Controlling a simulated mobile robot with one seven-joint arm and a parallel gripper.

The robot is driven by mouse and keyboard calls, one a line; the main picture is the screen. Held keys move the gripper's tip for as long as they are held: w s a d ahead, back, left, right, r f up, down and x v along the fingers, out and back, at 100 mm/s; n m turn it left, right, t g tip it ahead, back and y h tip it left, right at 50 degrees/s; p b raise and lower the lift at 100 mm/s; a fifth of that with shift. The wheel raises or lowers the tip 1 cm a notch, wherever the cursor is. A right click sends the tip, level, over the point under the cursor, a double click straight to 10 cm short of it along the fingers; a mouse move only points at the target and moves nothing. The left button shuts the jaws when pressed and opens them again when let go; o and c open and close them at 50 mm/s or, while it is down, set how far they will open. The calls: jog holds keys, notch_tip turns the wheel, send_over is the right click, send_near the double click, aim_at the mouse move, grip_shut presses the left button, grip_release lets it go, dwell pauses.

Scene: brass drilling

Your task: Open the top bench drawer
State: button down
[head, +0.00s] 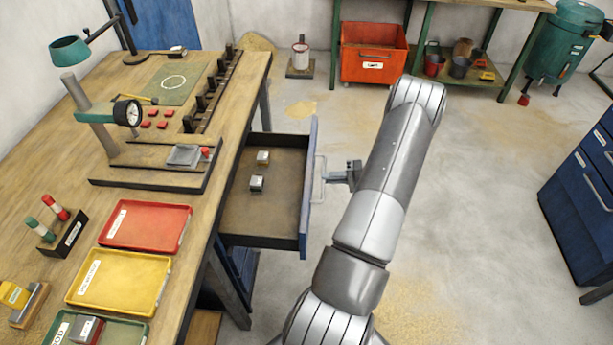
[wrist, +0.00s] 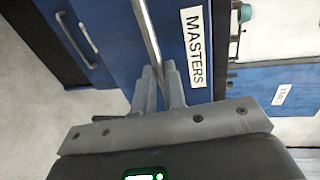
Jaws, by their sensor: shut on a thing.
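The top bench drawer (head: 272,205) stands pulled out from the bench, its dark tray showing and its blue front (head: 308,190) facing right. My gripper (head: 328,177) is at the drawer's bar handle (head: 318,185), on the right of the drawer front. In the wrist view my gripper's fingers (wrist: 161,80) are closed around the metal handle (wrist: 146,30), beside the blue front with a "MASTERS" label (wrist: 194,47). The fingers partly hide the handle.
The wooden bench (head: 60,155) holds a red tray (head: 147,225), a yellow tray (head: 118,281) and a drill-like stand with a dial (head: 127,113). A blue cabinet (head: 583,195) stands far right. Open floor (head: 470,200) lies right of my arm.

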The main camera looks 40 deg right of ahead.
jog(key=f+v, duration=0.2)
jog(key=v, duration=0.7)
jog(key=shift+s, duration=0.2)
jog(key=shift+d, duration=0.15)
jog(key=c, duration=1.5)
grip_release()
jog(key=shift+d, duration=0.1)
jog(key=v, duration=1)
jog(key=shift+s+d, duration=0.2)
jog(key=shift+s, duration=0.05)
